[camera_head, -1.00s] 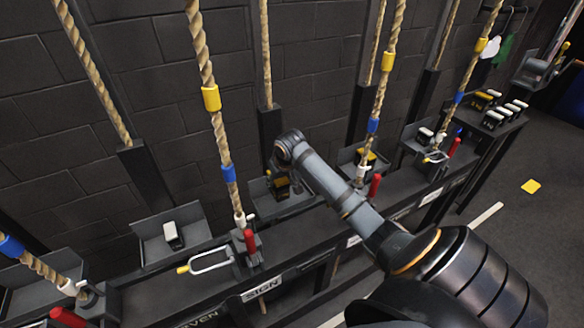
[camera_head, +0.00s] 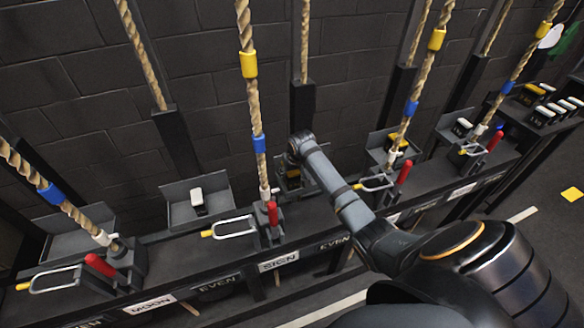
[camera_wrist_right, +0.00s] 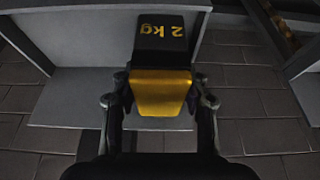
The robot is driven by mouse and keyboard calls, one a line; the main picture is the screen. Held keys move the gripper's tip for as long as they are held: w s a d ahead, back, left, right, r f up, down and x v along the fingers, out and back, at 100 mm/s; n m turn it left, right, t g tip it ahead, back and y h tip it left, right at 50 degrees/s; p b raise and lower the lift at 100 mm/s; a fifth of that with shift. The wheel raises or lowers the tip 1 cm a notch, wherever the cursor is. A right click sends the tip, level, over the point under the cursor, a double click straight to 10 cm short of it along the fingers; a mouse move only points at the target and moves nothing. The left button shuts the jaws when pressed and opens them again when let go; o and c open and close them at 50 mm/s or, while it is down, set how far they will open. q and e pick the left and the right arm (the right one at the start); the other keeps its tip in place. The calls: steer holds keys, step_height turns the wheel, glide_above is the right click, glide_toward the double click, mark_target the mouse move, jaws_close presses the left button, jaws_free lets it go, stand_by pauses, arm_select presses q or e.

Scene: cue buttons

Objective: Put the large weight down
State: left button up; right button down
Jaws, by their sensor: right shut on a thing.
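The large weight (camera_wrist_right: 160,92) is a black block with a yellow top, marked "2 kg". My right gripper (camera_wrist_right: 163,84) is shut on its yellow part, one finger on each side. The weight is over a grey tray (camera_wrist_right: 62,108) in the right wrist view; I cannot tell whether it touches the tray floor. In the head view my right arm reaches to that tray between two ropes and hides most of it. A small yellow part of the weight (camera_head: 293,174) shows there. My left gripper is not in view.
A tray to the left holds a white-topped weight (camera_head: 198,201). A tray to the right holds yellow and white weights (camera_head: 396,143). Ropes, red handles (camera_head: 272,212) and metal loops (camera_head: 235,226) line the rail. More weights stand on a bench (camera_head: 516,102) at far right.

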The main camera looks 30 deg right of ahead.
steer(key=c, duration=1.1)
jaws_free()
steer(key=shift+c, duration=0.2)
steer(key=o, duration=0.4)
steer(key=shift+s+r, duration=0.1)
steer(key=shift+o, duration=0.2)
steer(key=p+v, duration=0.1)
steer(key=v, duration=1.1)
steer(key=shift+a, duration=0.1)
